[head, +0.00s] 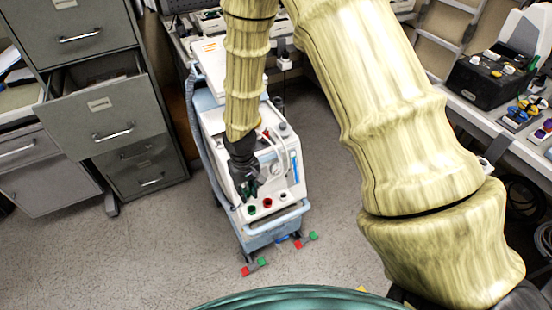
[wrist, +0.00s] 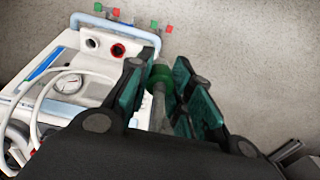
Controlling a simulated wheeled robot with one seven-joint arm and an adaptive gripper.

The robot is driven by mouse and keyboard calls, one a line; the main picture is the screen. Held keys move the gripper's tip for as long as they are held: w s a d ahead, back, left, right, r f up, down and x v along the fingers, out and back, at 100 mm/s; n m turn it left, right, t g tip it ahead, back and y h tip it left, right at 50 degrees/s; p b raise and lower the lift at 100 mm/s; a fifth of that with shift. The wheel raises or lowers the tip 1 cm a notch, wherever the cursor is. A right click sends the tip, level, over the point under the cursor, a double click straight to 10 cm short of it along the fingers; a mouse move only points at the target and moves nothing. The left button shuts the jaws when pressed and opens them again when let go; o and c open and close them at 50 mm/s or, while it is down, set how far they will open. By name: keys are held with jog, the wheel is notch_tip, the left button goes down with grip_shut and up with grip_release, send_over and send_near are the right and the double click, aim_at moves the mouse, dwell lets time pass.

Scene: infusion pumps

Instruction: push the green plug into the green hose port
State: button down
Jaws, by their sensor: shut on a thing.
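My gripper (head: 245,190) points down at the front of a white and pale blue machine (head: 292,178). Its fingers (wrist: 163,84) are shut on the green plug (wrist: 160,74), whose grey stem runs back between them. In the head view the fingers hide the plug. The green hose port (head: 251,210) is the leftmost of three ports on the front panel, just below the fingertips. In the wrist view the fingers and plug block the green port. I cannot tell whether plug and port touch.
A red port (head: 267,203) and a dark port (head: 282,196) sit right of the green one. A pale hose and a gauge (wrist: 72,83) are close by. Filing cabinets (head: 85,60) with an open drawer stand left. A bench with items (head: 490,75) is right.

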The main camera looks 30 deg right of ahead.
jog(key=shift+d+r+n, duration=0.1)
jog(key=shift+d+n, duration=0.2)
jog(key=shift+d, duration=0.05)
jog(key=shift+d+r+n, duration=0.1)
jog(key=shift+r+n, duration=0.05)
jog(key=shift+n, duration=0.35)
jog(key=n, duration=0.1)
jog(key=n+p, duration=0.1)
jog(key=n, duration=0.1)
jog(key=shift+w+r, duration=0.3)
jog(key=w+d+r+n+p, duration=0.1)
jog(key=w+n+p, duration=0.1)
jog(key=n, duration=0.9)
jog(key=w+r+n+p, duration=0.2)
jog(key=n, duration=0.9)
jog(key=shift+w+d+r+p, duration=0.2)
jog(key=shift+w+d+p, duration=0.1)
jog(key=shift+w+d, duration=0.1)
jog(key=shift+a+b, duration=0.1)
jog(key=shift+b, duration=0.2)
